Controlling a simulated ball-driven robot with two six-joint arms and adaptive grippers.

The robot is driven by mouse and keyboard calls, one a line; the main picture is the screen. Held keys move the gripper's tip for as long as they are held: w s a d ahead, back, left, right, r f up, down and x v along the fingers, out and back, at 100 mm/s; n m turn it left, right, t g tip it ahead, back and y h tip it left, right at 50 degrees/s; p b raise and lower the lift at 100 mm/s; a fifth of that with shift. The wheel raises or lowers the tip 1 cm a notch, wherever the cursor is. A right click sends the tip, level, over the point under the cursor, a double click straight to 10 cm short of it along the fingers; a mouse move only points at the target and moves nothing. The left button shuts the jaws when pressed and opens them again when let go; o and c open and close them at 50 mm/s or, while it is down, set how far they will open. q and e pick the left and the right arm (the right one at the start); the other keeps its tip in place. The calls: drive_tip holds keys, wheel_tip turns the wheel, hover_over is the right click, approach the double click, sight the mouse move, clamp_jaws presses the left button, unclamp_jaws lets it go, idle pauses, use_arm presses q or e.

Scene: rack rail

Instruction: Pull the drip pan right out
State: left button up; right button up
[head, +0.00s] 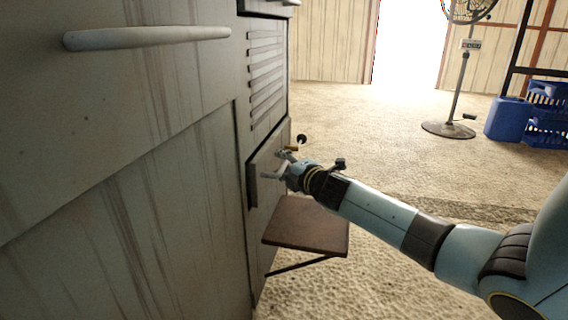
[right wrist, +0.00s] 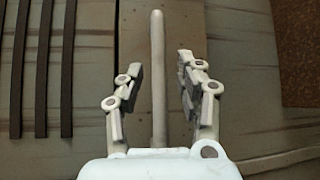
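The drip pan front (head: 266,158) is a flat panel low on the side of the large grey cabinet, below the vent slats. It appears closed or nearly so; its depth is hidden. In the right wrist view a pale straight bar handle (right wrist: 158,80) stands in front of the brownish panel (right wrist: 132,60). My right gripper (head: 277,164) is at the panel. In the right wrist view its fingers (right wrist: 160,75) are open, one on each side of the bar, with gaps on both sides. My left gripper is not in view.
A brown shelf (head: 306,225) on a bracket juts out just below my right gripper. Vent slats (head: 265,75) lie above the panel. A long pale handle (head: 148,38) crosses the near cabinet face. A fan (head: 458,90) and blue crates (head: 548,115) stand far off; the floor between is clear.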

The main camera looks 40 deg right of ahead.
clamp_jaws()
idle(0.4)
